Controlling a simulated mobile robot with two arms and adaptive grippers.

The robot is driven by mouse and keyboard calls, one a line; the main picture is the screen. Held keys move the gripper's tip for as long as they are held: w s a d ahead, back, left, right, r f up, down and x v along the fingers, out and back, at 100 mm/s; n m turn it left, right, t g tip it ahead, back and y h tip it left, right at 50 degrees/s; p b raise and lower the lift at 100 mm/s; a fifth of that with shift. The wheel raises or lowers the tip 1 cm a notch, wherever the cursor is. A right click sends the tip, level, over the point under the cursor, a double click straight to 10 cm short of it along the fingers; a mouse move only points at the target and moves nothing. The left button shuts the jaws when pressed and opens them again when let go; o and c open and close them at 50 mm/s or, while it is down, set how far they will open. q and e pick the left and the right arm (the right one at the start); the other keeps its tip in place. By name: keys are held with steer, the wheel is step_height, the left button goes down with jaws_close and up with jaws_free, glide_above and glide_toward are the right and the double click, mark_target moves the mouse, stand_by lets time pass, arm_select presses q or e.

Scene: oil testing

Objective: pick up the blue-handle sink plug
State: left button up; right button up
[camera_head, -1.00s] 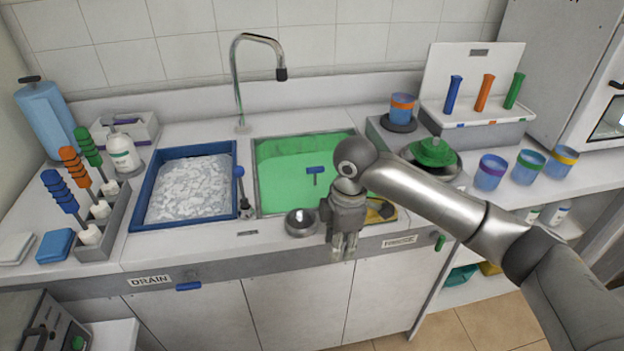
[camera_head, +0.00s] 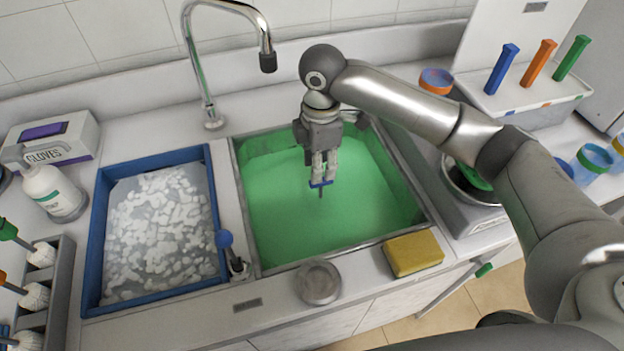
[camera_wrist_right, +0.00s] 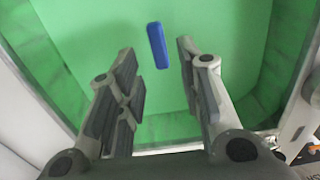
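The sink plug's blue handle (camera_head: 320,184) is a short bar on a thin dark stem in the green-filled sink (camera_head: 425,219); its lower part is hidden by the green. My right gripper (camera_head: 324,172) points down over the sink, its fingertips right at the handle. In the right wrist view the blue handle (camera_wrist_right: 157,45) shows in the gap between the two fingers of my right gripper (camera_wrist_right: 157,60), with clear space on both sides. The gripper is open and holds nothing. My left gripper is not in view.
A chrome faucet (camera_head: 194,60) arches behind the sink.

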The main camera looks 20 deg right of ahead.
steer(key=shift+s+f, duration=0.15)
steer(key=shift+f, duration=0.2)
steer(key=f, duration=0.4)
steer(key=shift+s+f, duration=0.1)
steer(key=shift+s, duration=0.15)
steer(key=shift+w+f, duration=0.1)
steer(key=shift+f, duration=0.2)
steer(key=p, duration=0.1)
glide_above(320, 207)
steer(key=f, duration=0.4)
steer(key=shift+w+d+f, duration=0.15)
steer(key=shift+w, duration=0.1)
steer(key=shift+f, duration=0.3)
steer(key=shift+c, duration=1.8)
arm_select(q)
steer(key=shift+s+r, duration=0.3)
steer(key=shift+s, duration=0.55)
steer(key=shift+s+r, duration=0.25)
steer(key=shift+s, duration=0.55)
arm_select(e)
jaws_close()
